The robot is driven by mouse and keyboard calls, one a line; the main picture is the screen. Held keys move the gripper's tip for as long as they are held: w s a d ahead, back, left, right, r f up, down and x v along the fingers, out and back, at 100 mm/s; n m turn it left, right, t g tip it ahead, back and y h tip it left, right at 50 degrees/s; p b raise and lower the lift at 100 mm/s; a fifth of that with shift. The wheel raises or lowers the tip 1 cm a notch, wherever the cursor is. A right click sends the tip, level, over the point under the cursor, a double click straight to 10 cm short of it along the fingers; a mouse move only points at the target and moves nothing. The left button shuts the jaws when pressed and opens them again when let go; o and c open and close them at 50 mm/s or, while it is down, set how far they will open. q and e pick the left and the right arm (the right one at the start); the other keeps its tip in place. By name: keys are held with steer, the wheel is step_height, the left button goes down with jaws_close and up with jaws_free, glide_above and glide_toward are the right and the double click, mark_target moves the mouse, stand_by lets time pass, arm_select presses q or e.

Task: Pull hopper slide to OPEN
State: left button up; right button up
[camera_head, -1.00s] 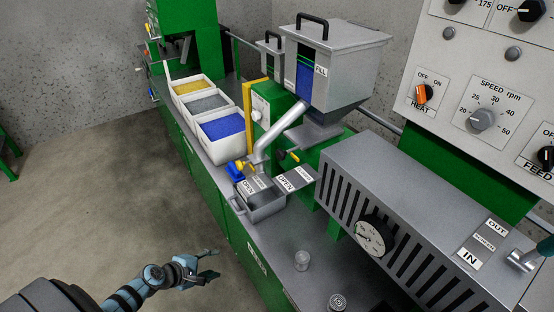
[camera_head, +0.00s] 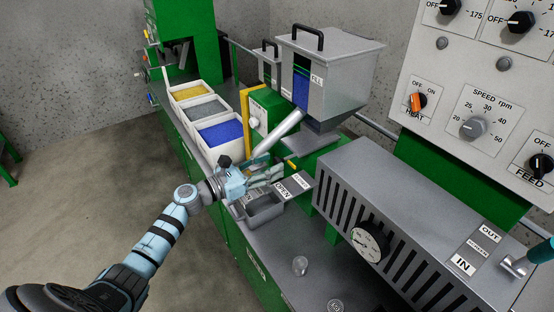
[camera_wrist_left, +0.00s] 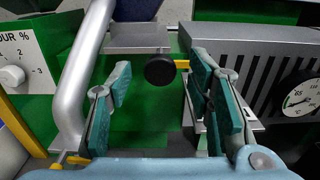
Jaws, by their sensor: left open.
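The hopper (camera_head: 335,75) is a grey metal bin with a lid handle and a blue-filled FILL window. Below it, a plate lettered OPEN (camera_head: 282,190) sticks out over the bench. In the left wrist view, a round black knob (camera_wrist_left: 160,70) on a yellow rod (camera_wrist_left: 182,65) stands out in front of the green machine body. In the head view my gripper hides the knob; a bit of yellow rod (camera_head: 291,165) shows. My left gripper (camera_head: 272,168) is open, its teal fingers either side of the knob in the wrist view, with gaps at both sides.
A slanted silver pipe (camera_head: 276,132) runs close beside the gripper. A grey tray (camera_head: 266,212) sits just below it. Bins of blue (camera_head: 222,131), grey and yellow pellets stand behind. The slotted barrel cover (camera_head: 400,205) is on the right. Floor at left is clear.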

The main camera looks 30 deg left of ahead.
mark_target(275, 162)
arm_select(q)
steer(key=x, duration=0.3)
steer(key=shift+w, duration=0.15)
jaws_close()
